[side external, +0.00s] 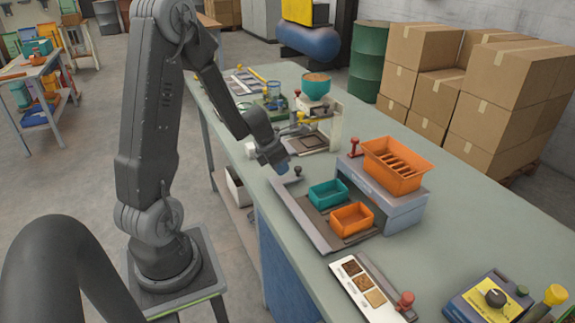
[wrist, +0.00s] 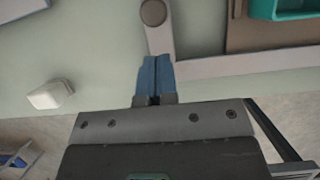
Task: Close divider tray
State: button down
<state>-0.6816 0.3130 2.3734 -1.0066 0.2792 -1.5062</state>
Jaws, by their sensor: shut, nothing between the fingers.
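The divider tray (side external: 318,232) is a low grey-brown tray on the green bench, holding a teal bin (side external: 328,194) and an orange bin (side external: 352,219). It sticks out from under a grey housing (side external: 400,205) topped by a slotted orange hopper (side external: 397,165). A dark round knob (side external: 298,171) stands at its far end; a knob on a pale arm (wrist: 153,12) shows in the wrist view. My gripper (side external: 283,167) has blue fingertips, pressed together in the wrist view (wrist: 156,73). It is empty and close to the knob; contact cannot be told.
A red-knobbed lever (side external: 354,146) stands beside the housing. A sample strip (side external: 364,286) and a yellow-blue control box (side external: 490,298) are nearer the camera. A small white block (wrist: 50,94) lies left of my fingers. Jars and a stand occupy the bench behind.

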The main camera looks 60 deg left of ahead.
jog(key=shift+w, duration=1.05)
jog(key=w, duration=1.2)
jog(key=shift+w, duration=0.15)
